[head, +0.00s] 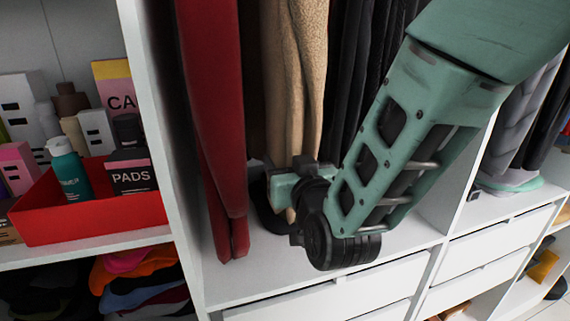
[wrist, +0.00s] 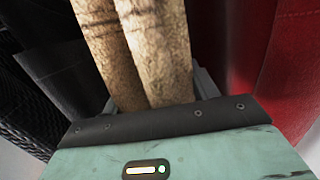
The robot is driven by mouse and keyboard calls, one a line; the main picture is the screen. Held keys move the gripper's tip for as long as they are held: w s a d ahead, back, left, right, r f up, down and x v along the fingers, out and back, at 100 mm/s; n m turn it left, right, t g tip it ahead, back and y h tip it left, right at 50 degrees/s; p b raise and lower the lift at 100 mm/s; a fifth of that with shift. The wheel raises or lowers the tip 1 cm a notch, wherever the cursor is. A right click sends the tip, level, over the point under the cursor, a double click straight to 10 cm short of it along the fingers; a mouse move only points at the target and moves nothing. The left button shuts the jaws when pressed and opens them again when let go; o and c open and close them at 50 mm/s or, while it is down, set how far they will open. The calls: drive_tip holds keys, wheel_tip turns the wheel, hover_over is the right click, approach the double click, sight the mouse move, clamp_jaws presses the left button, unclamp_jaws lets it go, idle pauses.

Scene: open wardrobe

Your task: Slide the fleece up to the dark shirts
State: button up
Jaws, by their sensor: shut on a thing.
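The tan fleece (head: 292,85) hangs in the wardrobe between a red garment on its left and the dark shirts (head: 355,85) on its right. My gripper (head: 283,190) is low at the fleece's bottom end, shut on it. In the wrist view the fleece (wrist: 150,45) runs between the finger tips of my gripper (wrist: 152,105). The dark shirts (wrist: 55,75) are at the left there, close beside the fleece. My arm hides part of the dark shirts in the head view.
The red garment (head: 215,120) hangs left of the fleece and also shows in the wrist view (wrist: 285,70). A white divider (head: 160,130) stands farther left, with a red bin (head: 95,215) on a shelf beyond it. White drawers (head: 385,285) lie below.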

drive_tip(key=o, duration=1.5)
drive_tip(key=shift+b+v, duration=8.3)
drive_tip(key=shift+v, duration=0.4)
